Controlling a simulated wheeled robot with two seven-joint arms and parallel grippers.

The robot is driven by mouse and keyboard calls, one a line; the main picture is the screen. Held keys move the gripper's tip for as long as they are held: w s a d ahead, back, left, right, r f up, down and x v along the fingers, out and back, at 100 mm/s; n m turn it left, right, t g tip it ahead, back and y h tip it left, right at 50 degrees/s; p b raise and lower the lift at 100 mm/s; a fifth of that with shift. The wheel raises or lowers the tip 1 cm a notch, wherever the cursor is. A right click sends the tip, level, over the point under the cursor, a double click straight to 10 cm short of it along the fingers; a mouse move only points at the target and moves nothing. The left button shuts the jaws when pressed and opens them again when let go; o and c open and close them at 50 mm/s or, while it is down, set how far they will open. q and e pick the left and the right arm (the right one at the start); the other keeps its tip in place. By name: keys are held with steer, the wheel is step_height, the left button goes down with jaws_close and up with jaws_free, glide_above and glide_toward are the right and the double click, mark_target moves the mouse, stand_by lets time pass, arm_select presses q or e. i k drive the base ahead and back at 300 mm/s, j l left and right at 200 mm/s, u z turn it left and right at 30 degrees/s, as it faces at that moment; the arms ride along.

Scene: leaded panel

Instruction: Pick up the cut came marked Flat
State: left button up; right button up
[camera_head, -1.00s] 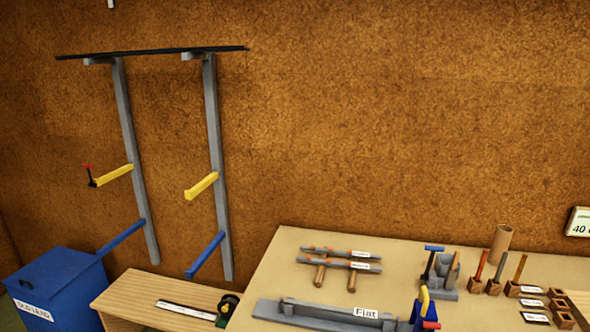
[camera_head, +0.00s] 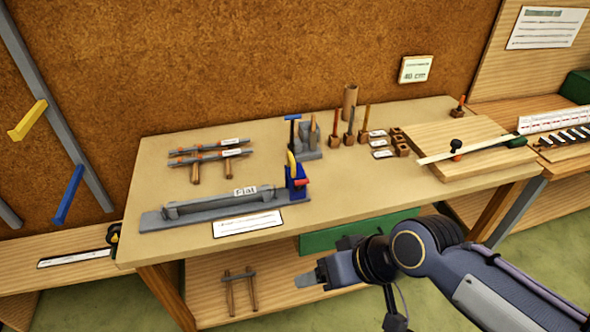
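A white label reading "Flat" (camera_head: 245,191) is on a long grey bar (camera_head: 205,203) near the left front of the workbench. The bar lies lengthwise on a grey base (camera_head: 152,221), beside a blue upright with yellow and red parts (camera_head: 297,181) at its right end. I cannot tell whether the bar is the came itself or a holder with the came in it. My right gripper (camera_head: 309,278) points left, in front of and below the bench's front edge, apart from the bar. Its fingers are too small to judge. My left gripper is out of view.
Two labelled dark bars (camera_head: 208,157) lie on wooden-handled supports behind. Tool blocks (camera_head: 349,143), a cardboard tube (camera_head: 350,101) and a wooden board (camera_head: 470,150) occupy the bench's middle and right. A lower shelf (camera_head: 215,300) and a green box (camera_head: 345,234) are beneath.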

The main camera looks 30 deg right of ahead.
mark_target(252, 190)
steer(key=i+l, duration=0.45)
steer(key=l, duration=0.2)
steer(key=i+j+z, duration=0.15)
steer(key=j+z, duration=0.2)
steer(key=j, duration=0.5)
steer(key=i+j+z, duration=0.1)
steer(key=j+z, duration=0.3)
steer(key=j, duration=0.45)
steer(key=j+z, duration=0.35)
steer(key=j, duration=0.5)
steer(key=k+l, duration=0.05)
